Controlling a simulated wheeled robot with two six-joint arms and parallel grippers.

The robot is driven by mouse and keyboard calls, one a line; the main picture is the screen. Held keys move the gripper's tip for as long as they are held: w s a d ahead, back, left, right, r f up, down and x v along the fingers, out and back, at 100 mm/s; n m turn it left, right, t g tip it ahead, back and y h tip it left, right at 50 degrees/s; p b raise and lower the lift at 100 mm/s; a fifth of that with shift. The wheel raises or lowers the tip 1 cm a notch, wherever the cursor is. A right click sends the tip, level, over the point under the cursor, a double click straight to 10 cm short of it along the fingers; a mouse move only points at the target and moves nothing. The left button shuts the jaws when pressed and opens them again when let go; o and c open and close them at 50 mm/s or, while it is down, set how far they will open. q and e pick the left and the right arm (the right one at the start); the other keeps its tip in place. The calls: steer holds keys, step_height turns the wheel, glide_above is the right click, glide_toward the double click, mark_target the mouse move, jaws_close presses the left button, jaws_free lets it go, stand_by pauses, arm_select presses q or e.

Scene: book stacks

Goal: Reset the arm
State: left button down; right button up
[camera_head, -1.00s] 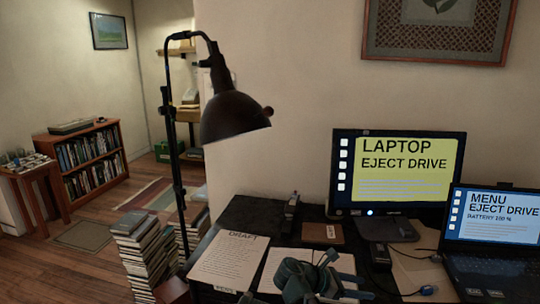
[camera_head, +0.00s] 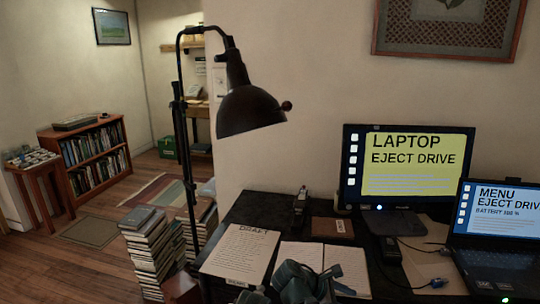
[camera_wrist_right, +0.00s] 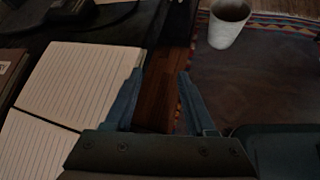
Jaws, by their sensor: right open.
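My right gripper (camera_wrist_right: 160,72) is open and empty in the right wrist view. Its two blue-grey fingers are spread over the desk's brown wooden edge (camera_wrist_right: 160,105), with nothing between them. The lined open notebook (camera_wrist_right: 80,78) lies to their left, apart from them. At the bottom of the head view, a blue-grey gripper and wrist (camera_head: 333,281) of mine overlap the open notebook (camera_head: 346,262). My left gripper cannot be made out.
A white cup (camera_wrist_right: 228,23) stands beyond the fingers. The black desk lamp (camera_head: 246,110) rises above a draft sheet (camera_head: 240,252). A monitor (camera_head: 410,160) and laptop (camera_head: 500,225) stand right. Book stacks (camera_head: 150,250) stand on the floor at left.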

steer(key=s+a+f+m+g+y, duration=0.1)
steer(key=s+a+f+m+y, duration=0.45)
steer(key=a, duration=0.25)
steer(key=s+a+f+m+g+y, duration=0.1)
steer(key=s+a+f+m+y, duration=0.3)
steer(key=s+a+m, duration=0.35)
step_height(320, 180, up, 18)
steer(key=p, duration=1.7)
steer(key=shift+w+a, duration=0.25)
steer(key=shift+f, duration=0.15)
